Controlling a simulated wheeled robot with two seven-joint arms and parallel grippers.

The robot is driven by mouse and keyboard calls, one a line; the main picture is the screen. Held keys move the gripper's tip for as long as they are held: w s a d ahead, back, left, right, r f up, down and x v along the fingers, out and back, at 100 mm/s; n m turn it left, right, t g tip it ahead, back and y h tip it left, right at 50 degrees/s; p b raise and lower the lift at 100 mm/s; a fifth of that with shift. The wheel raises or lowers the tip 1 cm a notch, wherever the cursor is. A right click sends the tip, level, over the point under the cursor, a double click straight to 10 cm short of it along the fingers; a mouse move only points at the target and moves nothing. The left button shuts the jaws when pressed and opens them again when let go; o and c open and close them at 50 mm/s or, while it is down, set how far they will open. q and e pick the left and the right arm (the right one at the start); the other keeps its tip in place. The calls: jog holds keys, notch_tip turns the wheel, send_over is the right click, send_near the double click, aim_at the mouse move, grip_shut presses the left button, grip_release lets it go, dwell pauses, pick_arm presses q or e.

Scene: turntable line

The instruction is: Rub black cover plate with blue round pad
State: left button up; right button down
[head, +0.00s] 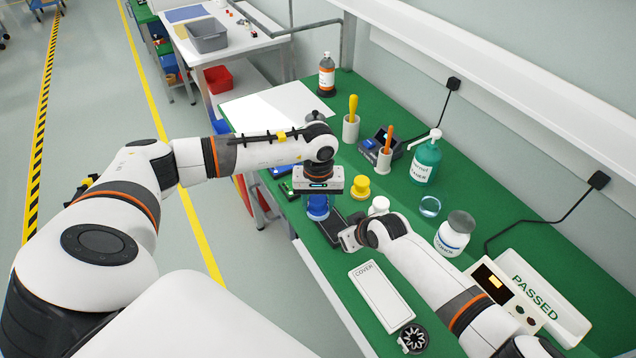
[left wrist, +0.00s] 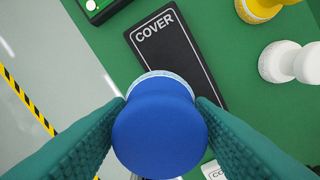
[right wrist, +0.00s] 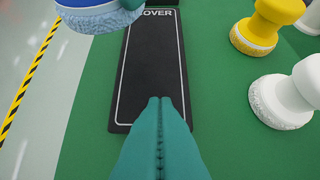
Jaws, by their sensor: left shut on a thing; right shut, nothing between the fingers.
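The black cover plate marked COVER (head: 331,228) lies flat on the green bench near its front edge. It shows in the left wrist view (left wrist: 178,60) and the right wrist view (right wrist: 150,75). My left gripper (head: 318,192) is shut on the blue round pad (head: 318,208), gripping its handle (left wrist: 160,135). The pad's pale fuzzy underside faces down by the plate's far-left part in the right wrist view (right wrist: 100,18); I cannot tell whether it touches. My right gripper (right wrist: 160,100) is shut and empty, its fingertips over the plate; contact is unclear.
A yellow pad (head: 360,187) and a white pad (head: 379,205) stand right of the plate. A white COVER plate (head: 381,295) lies nearer on the bench. A green pump bottle (head: 425,160), a glass dish (head: 430,206) and a white jar (head: 453,236) stand farther right.

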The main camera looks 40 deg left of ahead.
pick_arm(q)
jog(key=shift+r, duration=0.7)
